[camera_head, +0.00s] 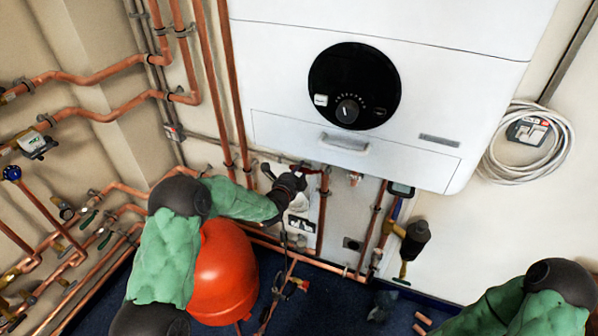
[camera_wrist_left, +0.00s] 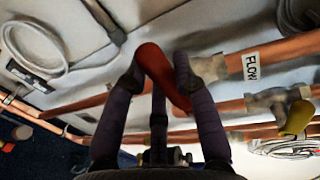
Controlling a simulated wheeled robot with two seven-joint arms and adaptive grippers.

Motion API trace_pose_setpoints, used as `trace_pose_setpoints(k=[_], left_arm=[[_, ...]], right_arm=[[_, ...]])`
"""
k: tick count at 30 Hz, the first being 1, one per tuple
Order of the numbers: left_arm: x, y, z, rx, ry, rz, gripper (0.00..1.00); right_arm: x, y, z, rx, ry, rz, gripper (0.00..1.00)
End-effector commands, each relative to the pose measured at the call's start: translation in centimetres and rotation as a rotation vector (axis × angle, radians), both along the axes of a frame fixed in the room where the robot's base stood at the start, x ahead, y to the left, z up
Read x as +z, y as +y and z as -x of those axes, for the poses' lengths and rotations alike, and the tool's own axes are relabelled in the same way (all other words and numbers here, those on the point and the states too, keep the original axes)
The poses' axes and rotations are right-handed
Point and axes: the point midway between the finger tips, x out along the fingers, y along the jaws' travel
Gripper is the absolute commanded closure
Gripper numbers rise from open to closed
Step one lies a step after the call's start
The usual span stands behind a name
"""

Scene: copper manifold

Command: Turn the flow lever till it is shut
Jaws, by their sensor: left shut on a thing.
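The flow lever (camera_wrist_left: 165,82) is red and shows in the left wrist view between my fingers, slanting from upper left to lower right. A white FLOW label (camera_wrist_left: 252,66) is on the copper pipe to its right.
Copper pipes (camera_head: 236,90) run beside and below the boiler. A red-orange rounded vessel (camera_head: 224,275) stands beneath my left forearm. A yellow lever (camera_wrist_left: 297,119) sits to the right in the wrist view. A coiled white cable (camera_head: 562,140) hangs on the right wall.

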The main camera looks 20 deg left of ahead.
Motion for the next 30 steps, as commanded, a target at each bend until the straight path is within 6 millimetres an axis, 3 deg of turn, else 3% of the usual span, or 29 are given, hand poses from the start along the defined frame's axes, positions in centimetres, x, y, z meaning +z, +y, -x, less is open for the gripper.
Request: trace_pose_setpoints(k=[5, 6, 8, 25, 30], left_arm=[[0.7, 0.0, -0.2, -0.005, -0.014, -0.015, 1.0], [0.7, 0.0, -0.2, -0.004, -0.014, -0.014, 0.61], [0.7, 0.1, -0.2, -0.003, -0.015, -0.013, 0.48], [0.6, 0.2, -0.1, 0.0, -0.011, -0.008, 0.48], [0.6, 0.2, 0.9, 0.0, -0.009, -0.007, 0.48]], right_arm=[[0.0, 0.0, 0.0, 0.0, 0.0, 0.0, 1.0], [0.0, 0.0, 0.0, 0.0, 0.0, 0.0, 1.0], [0.0, 0.0, 0.0, 0.0, 0.0, 0.0, 1.0], [0.0, 0.0, 0.0, 0.0, 0.0, 0.0, 1.0], [0.0, 0.0, 0.0, 0.0, 0.0, 0.0, 1.0]])
